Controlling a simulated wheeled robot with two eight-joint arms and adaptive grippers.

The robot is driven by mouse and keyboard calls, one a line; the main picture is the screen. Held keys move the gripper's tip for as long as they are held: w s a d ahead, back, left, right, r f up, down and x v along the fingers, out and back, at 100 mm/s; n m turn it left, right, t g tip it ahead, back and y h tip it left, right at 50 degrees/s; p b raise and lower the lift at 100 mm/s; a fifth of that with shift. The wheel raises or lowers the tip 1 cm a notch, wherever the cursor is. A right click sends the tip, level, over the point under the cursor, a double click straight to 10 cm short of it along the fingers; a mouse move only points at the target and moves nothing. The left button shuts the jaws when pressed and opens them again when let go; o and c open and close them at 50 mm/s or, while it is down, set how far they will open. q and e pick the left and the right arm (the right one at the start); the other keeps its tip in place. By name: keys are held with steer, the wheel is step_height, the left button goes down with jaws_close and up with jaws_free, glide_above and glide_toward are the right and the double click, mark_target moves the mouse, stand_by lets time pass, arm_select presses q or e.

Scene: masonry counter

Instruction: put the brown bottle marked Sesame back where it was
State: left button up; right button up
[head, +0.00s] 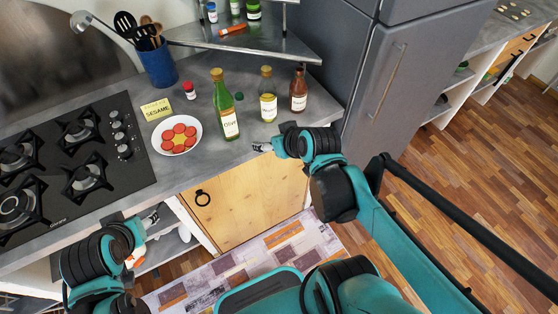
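The brown bottle (298,92) stands upright on the grey counter, rightmost of three bottles; its pale label is too small to read. Left of it stand a pale yellow bottle (267,100) and a tall green bottle (225,110) labelled something like "Olive". A yellow note (157,109) reading "SESAME" lies left of the plate. My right gripper (259,147) is at the counter's front edge, in front of the bottles and apart from them; its finger opening is unclear. My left gripper (154,215) is low in front of the counter at left, its fingers too small to judge.
A white plate (158,146) with red slices sits near the stove (60,170). A red-lidded jar (190,91) and a blue utensil holder (158,67) stand behind it. A corner shelf (285,47) holds jars and an orange item. A grey fridge (385,85) stands at right.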

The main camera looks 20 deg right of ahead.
steer(key=s+a+g+h, duration=0.1)
steer(key=s+a, duration=0.1)
steer(key=s, duration=0.6)
steer(key=shift+a+f+g, duration=0.15)
steer(key=shift+f+g, duration=0.1)
steer(key=shift+g, duration=0.15)
steer(key=shift+w+f, duration=0.1)
steer(key=shift+f+b, duration=0.55)
steer(key=shift+b, duration=0.15)
